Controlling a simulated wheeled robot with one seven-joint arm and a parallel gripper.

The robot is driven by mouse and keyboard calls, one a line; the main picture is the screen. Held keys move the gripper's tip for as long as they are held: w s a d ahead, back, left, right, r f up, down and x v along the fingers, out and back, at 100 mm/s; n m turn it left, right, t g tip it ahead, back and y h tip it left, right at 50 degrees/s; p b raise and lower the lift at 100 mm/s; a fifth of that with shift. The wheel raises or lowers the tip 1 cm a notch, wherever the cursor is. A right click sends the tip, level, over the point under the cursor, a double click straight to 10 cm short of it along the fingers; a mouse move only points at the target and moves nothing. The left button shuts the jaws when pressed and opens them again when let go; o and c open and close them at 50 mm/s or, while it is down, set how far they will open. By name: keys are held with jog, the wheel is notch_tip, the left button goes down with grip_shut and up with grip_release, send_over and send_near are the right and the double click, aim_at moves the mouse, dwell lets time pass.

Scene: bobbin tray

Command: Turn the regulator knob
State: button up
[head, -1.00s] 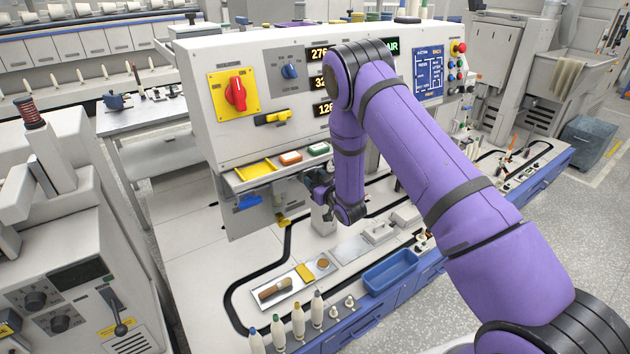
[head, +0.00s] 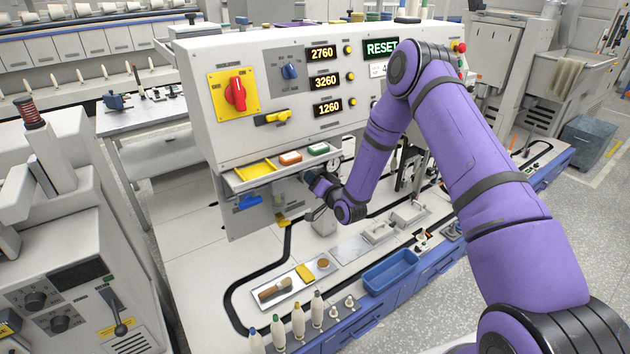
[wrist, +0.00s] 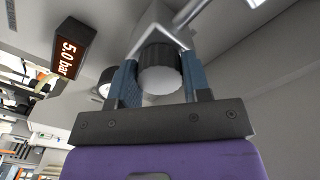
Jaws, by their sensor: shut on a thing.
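The regulator knob (wrist: 158,68) is dark with a ribbed rim and a pale round face, in the wrist view. It sits at the end of a grey block. My gripper (wrist: 158,82) has its two blue fingers on either side of the knob, shut on it. A small black readout (wrist: 66,52) beside it shows "5.0 bar" in the wrist view. In the head view my gripper (head: 310,180) is below the control panel's ledge, and the knob is hidden there. A round gauge (head: 333,163) shows just right of the gripper.
The control panel (head: 225,140) with a red switch (head: 235,93) stands above my gripper. The green display (head: 381,47) reads "RESET". A blue bin (head: 390,272), a tray (head: 262,298) and several bobbins stand on the bench below. A grey machine (head: 60,270) is at left.

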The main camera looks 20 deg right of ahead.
jog(key=shift+m, duration=0.5)
jog(key=shift+f, duration=0.1)
jog(key=o, duration=0.9)
jog(key=v, duration=1.1)
